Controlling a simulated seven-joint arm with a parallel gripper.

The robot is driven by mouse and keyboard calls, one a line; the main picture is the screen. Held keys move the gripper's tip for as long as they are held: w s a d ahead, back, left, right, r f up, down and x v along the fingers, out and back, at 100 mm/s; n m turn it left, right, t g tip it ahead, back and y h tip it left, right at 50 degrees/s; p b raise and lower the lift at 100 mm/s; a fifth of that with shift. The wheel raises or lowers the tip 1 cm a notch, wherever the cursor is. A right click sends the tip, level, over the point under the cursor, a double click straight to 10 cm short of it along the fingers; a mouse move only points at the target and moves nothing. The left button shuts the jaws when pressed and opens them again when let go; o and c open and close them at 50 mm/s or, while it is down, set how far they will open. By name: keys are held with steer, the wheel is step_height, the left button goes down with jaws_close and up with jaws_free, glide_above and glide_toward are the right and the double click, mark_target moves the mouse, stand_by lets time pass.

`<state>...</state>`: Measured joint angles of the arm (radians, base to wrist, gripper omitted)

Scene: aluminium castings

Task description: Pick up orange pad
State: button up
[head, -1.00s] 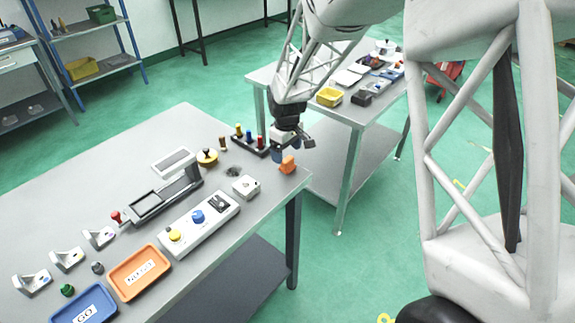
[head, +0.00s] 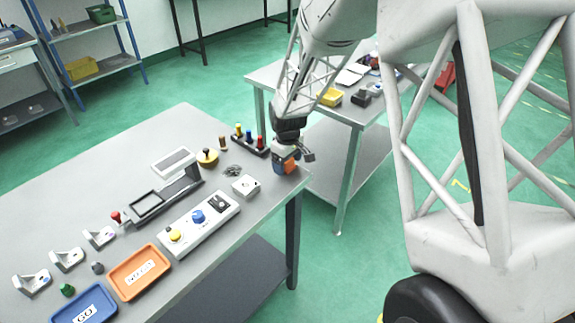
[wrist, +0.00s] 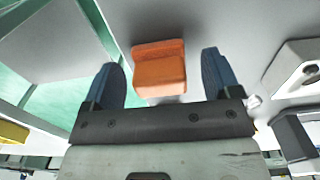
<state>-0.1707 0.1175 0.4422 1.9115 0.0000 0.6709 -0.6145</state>
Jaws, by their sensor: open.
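The orange pad (head: 291,168) is a small block on the table, near its far right corner. In the wrist view the orange pad (wrist: 159,70) shows as a block with a raised part, lying between and just ahead of my two blue fingertips. My gripper (head: 286,164) is open and low over the pad, hiding part of it in the head view. In the wrist view my gripper (wrist: 165,80) has a clear gap on each side of the pad, and neither finger visibly touches it.
A white block with a round hole (head: 245,186) stands left of the pad. A rack of coloured pegs (head: 249,141) is behind it. The table edge (head: 298,186) is close on the right. A second table (head: 350,115) with a yellow bin (head: 331,97) stands beyond.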

steer(key=shift+f, duration=0.35)
stand_by(0.3)
steer(key=c, duration=1)
